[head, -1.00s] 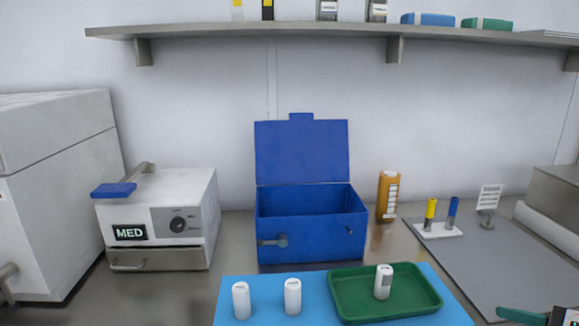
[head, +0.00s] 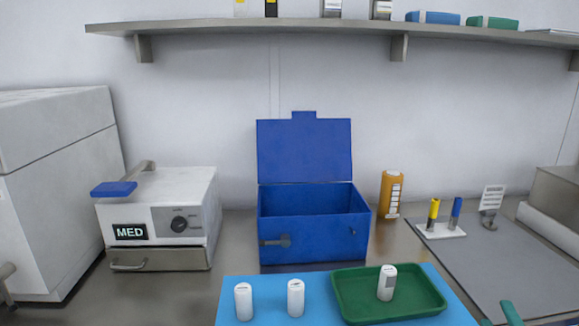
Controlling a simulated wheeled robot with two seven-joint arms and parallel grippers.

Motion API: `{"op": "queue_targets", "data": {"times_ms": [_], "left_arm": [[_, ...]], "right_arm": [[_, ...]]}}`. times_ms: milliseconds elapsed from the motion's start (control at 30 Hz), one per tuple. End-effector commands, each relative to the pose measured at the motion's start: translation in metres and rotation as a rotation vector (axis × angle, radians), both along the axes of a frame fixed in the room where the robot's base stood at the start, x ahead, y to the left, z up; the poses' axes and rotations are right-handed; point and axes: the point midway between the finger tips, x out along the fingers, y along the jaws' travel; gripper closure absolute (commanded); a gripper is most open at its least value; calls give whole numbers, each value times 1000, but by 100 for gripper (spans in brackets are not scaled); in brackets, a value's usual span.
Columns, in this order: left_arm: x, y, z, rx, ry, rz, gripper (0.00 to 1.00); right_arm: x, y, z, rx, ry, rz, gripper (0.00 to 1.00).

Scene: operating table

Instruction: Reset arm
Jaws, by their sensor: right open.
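Only a small part of my right gripper (head: 502,316) shows, at the bottom edge on the right, in front of the grey mat. A green finger points up there, and the rest is cut off by the frame. It is open, with nothing seen between its fingers. It is apart from the green tray (head: 345,306) to its left.
A blue mat (head: 230,312) bears two white bottles (head: 244,302) and the tray, which holds another white bottle (head: 387,283). Behind stand an open blue box (head: 312,235), an orange bottle (head: 390,195) and a MED unit (head: 185,190). The grey mat (head: 510,270) is mostly clear.

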Motion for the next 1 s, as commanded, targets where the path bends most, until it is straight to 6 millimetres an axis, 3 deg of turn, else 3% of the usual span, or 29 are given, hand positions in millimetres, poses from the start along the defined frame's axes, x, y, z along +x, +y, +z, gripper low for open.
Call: {"op": "queue_targets", "data": {"times_ms": [167, 300, 400, 600, 767, 1000], "left_arm": [[0, 0, 0, 0, 1, 0, 100], [0, 0, 0, 0, 1, 0, 100], [0, 0, 0, 0, 1, 0, 100], [0, 1, 0, 1, 1, 0, 100], [0, 2, 0, 2, 1, 1, 100], [0, 4, 2, 5, 0, 1, 100]], "right_arm": [[-29, 8, -87, 516, 276, -178, 47], [-69, 40, -153, 842, 535, -308, 47], [-98, 67, -184, 996, 698, -380, 47], [-153, 117, -219, 1194, 979, -488, 47], [-195, 154, -230, 1292, 1184, -554, 47], [-183, 156, -291, 1284, 1216, -581, 47]]}}
